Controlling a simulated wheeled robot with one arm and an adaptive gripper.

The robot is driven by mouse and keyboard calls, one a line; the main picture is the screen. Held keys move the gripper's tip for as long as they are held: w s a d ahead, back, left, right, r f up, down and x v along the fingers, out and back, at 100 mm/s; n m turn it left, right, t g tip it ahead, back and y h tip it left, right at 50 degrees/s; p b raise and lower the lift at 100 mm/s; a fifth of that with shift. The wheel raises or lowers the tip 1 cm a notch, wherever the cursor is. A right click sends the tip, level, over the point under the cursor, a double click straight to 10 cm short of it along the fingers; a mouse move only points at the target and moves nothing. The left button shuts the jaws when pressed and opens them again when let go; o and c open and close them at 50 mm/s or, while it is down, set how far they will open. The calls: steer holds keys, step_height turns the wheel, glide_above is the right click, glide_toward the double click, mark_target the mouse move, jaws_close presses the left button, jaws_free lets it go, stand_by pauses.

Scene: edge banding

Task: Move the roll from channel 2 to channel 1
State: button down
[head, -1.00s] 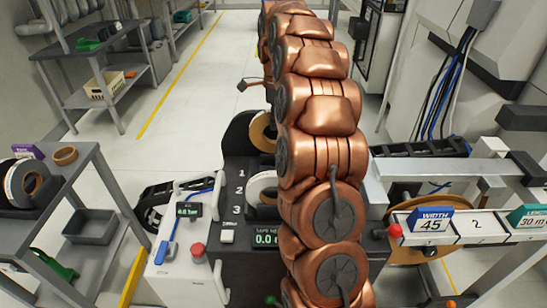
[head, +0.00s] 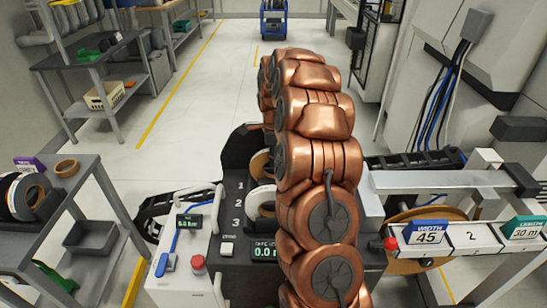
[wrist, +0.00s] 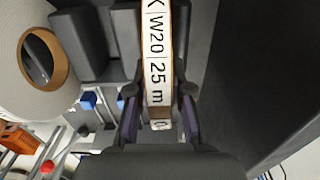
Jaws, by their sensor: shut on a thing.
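My gripper (wrist: 159,92) is shut on a narrow tan-edged roll (wrist: 158,40) with a white label reading "W20 25 m", its fingers on either side. In the head view this tan roll (head: 259,163) shows beside the number 1 on the dark channel rack (head: 234,155). It is low, at the height of channel 1, partly hidden by my arm; I cannot tell if it rests on the rack. A white roll (head: 261,200) sits lower, near the numbers 2 and 3; a white roll with a brown core (wrist: 18,95) also shows left in the wrist view. My arm hides the gripper in the head view.
A white control box (head: 180,255) with a red button stands left of the rack. A side table (head: 85,210) with rolls and a grey bin is further left. A white rail with WIDTH 45 (head: 429,236) is at the right.

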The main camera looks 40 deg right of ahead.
steer(key=shift+f+b, duration=0.35)
steer(key=shift+f, duration=0.05)
steer(key=c, duration=1.1)
jaws_free()
steer(key=shift+r, duration=0.1)
steer(key=shift+o, duration=0.2)
steer(key=shift+r+p, duration=0.3)
steer(key=shift+p, duration=0.05)
step_height(320, 180, up, 11)
steer(key=b, duration=0.3)
steer(key=shift+w+r, duration=0.1)
steer(key=shift+r, duration=0.1)
steer(key=shift+r+b, duration=0.3)
